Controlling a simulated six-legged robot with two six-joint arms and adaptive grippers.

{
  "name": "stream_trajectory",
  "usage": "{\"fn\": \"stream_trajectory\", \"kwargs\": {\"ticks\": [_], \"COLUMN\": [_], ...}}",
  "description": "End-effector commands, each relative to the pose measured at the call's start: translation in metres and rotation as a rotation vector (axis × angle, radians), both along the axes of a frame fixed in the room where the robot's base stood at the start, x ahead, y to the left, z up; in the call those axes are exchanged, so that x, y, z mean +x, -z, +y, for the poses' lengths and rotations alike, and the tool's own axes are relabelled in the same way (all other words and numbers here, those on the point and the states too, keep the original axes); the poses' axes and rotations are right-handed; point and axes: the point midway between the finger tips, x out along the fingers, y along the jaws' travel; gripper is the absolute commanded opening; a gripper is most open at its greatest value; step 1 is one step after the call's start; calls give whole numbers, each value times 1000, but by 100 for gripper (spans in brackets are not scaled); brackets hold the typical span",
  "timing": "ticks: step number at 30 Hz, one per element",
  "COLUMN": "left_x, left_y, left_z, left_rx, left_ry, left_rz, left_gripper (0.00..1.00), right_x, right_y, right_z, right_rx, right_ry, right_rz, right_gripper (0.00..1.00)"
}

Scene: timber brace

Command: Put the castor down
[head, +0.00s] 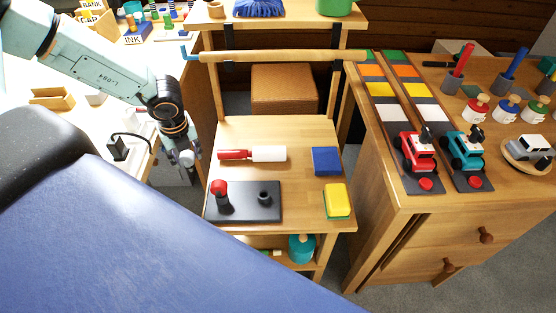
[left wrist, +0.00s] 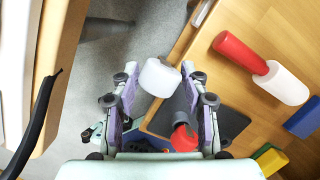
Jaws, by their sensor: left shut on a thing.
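My left gripper (head: 186,157) hangs at the left edge of the wooden cart, seen from above in the head view. In the left wrist view it is shut on a white, rounded cylinder, which I take for the castor (left wrist: 159,78), held between the fingertips. The castor is hard to make out in the head view. The dark board (head: 243,203) lies on the cart's front left, to the right of the gripper. It carries a red-topped piece (head: 219,190), also in the left wrist view (left wrist: 184,139), and a dark grey peg (head: 264,196). My right gripper is not in view.
On the cart top (head: 285,132) lie a red-and-white cylinder (head: 265,154), a blue block (head: 326,160) and a yellow-and-green block (head: 338,200). A wooden rail (head: 280,57) crosses behind. A cabinet with toy trucks (head: 415,150) stands right. The cart's middle has bare wood.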

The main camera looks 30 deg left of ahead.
Motion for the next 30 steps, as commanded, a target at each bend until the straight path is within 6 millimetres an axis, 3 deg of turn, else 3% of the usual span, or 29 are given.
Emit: {"fn": "stream_trajectory", "kwargs": {"ticks": [14,30], "left_x": [28,77], "left_y": [2,0], "left_z": [-53,-125], "left_rx": [5,5], "left_ry": [8,8], "left_rz": [0,0], "left_gripper": [5,5], "right_x": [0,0], "right_y": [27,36], "right_z": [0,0], "right_rx": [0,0], "right_ry": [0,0], "right_rz": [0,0], "right_gripper": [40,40]}}
